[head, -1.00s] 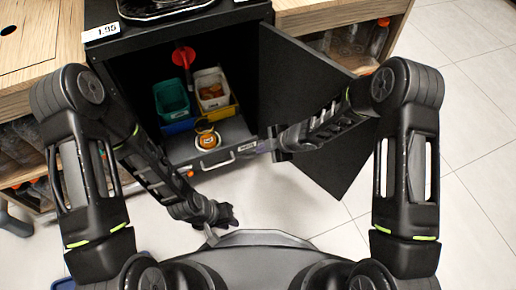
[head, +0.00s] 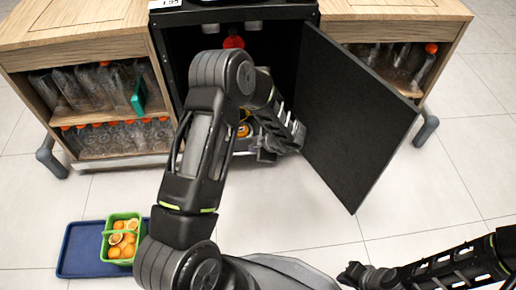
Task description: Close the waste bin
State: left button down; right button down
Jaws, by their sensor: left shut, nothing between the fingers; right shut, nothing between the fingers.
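The black cabinet (head: 167,58) stands ahead with its black door (head: 355,115) swung wide open to the right. Inside, a red part (head: 233,42) shows at the top, and a round orange-and-yellow item (head: 244,130) shows low down, partly behind my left arm. The tray and the tubs inside are mostly hidden by that arm. My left gripper (head: 266,150) is shut and empty at the cabinet's lower front, left of the door; I cannot tell whether it touches anything. My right gripper (head: 352,276) is shut and empty, low over the floor in front of the door.
Wooden shelves with bottles stand left (head: 95,95) and right (head: 400,60) of the cabinet. A blue tray (head: 75,255) with a green basket (head: 108,226) of oranges lies on the floor at lower left. The tiled floor right of the door is clear.

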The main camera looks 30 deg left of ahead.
pick_arm(q)
jog(key=shift+a, duration=0.1)
jog(key=shift+f, duration=0.1)
jog(key=b, duration=0.5)
send_near(237, 145)
jog(key=s+f, duration=0.2)
jog(key=f, duration=0.1)
jog(key=shift+s+f, duration=0.3)
jog(key=shift+f, duration=0.05)
jog(key=w+a, duration=0.1)
jog(key=w+a+b, duration=0.1)
jog(key=w, duration=0.1)
jog(key=shift+w+a, duration=0.15)
jog(key=shift+a, duration=0.2)
